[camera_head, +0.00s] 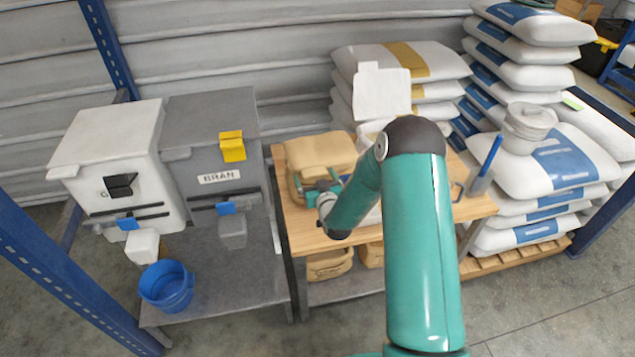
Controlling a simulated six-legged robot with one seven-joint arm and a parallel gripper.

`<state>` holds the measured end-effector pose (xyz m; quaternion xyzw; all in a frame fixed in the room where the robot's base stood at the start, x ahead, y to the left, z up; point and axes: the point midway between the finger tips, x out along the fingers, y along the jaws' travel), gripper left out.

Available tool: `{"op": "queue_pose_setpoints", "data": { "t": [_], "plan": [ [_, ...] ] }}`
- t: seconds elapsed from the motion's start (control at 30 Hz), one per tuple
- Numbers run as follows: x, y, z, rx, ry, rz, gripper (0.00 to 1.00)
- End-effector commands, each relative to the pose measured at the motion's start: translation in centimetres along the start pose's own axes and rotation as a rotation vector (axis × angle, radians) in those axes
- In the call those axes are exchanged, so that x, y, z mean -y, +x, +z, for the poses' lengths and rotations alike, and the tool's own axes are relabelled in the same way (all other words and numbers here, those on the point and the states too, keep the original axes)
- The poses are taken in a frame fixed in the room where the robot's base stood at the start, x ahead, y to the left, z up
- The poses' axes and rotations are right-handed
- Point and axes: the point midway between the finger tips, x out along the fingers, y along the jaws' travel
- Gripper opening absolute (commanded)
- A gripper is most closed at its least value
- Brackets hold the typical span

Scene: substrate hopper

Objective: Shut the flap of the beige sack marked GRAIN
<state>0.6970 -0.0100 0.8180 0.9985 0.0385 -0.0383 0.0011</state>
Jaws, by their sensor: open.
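A beige sack (318,152) stands on the left part of the wooden table (292,240). Its top looks folded over and lies nearly level; I cannot tell whether it is fully closed. No GRAIN marking is readable on it, since my gripper covers part of its front. My gripper (312,192) is open at the sack's front right side, close to it; I cannot tell whether they touch. To the right, a white sack (378,128) has its pale flap (381,93) standing upright. My arm hides most of this sack.
A white bin (115,160) and a grey BRAN bin (212,135) stand left, with a blue bucket (168,286) below. More beige sacks (330,263) lie under the table. A blue-handled tool (485,168) stands at the table's right. Stacked white sacks (530,55) fill the back right.

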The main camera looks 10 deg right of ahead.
Motion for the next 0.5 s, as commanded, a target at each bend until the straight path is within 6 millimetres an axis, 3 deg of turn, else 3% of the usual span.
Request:
{"op": "queue_pose_setpoints", "data": {
  "t": [0.17,0.5],
  "plan": [
    [0.0,-1.6,-0.1,0.000,-0.001,0.000,0.95],
    [0.0,-8.8,0.0,0.003,0.000,0.000,0.95]
  ]
}}
